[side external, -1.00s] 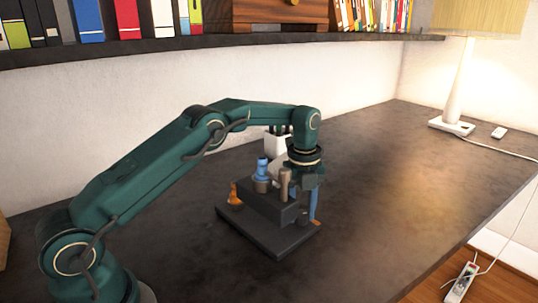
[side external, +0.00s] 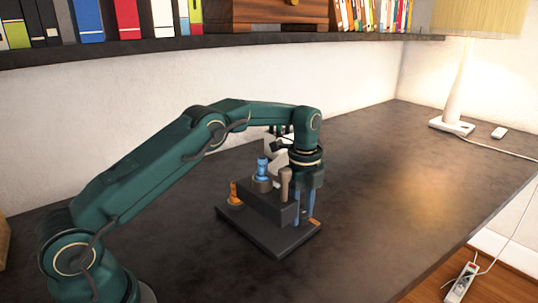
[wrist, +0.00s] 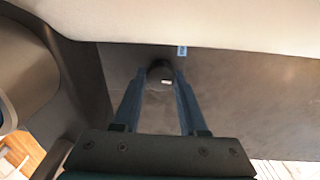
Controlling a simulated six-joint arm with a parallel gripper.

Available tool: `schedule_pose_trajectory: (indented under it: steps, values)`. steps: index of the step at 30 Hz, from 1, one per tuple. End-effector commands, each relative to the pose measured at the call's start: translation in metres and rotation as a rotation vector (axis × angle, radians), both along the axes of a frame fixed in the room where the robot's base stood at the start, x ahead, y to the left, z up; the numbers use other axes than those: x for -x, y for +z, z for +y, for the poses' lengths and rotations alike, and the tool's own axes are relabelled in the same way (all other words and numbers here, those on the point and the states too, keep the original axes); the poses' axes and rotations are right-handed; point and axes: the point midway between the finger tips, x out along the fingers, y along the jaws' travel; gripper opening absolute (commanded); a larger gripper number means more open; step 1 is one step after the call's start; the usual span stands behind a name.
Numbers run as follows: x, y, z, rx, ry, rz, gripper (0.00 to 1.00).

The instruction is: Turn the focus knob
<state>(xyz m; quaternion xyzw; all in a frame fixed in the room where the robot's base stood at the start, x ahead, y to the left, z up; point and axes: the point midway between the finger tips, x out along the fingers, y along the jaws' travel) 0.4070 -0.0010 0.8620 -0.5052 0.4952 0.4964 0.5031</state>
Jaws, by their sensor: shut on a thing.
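A dark device with a flat black base (side external: 270,240) stands on the desk. It bears a blue cylinder (side external: 262,168), a brown post (side external: 285,184) and an orange piece (side external: 235,192) at its left. My gripper (side external: 305,218) points down at the right side of the device, with its blue fingers low beside the block. In the wrist view, a small dark round knob (wrist: 160,74) with a pale mark sits between the two fingertips of my gripper (wrist: 160,78). The fingers are shut on it.
The dark desk (side external: 400,190) is clear to the right of the device. A lamp (side external: 455,90) with a cable stands at the far right. A shelf (side external: 230,41) with books and a wooden box runs above the back of the desk.

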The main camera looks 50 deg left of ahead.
Motion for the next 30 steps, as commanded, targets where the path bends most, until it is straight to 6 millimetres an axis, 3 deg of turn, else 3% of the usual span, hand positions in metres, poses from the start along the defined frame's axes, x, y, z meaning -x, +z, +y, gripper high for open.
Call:
schedule_pose_trajectory:
  steps: [15, 30]
  values:
    - [-0.0001, 0.001, 0.0006, -0.003, 0.424, -0.001, 0.0]
    - [-0.0001, 0.0011, 0.0009, -0.003, 0.572, 0.0, 0.0]
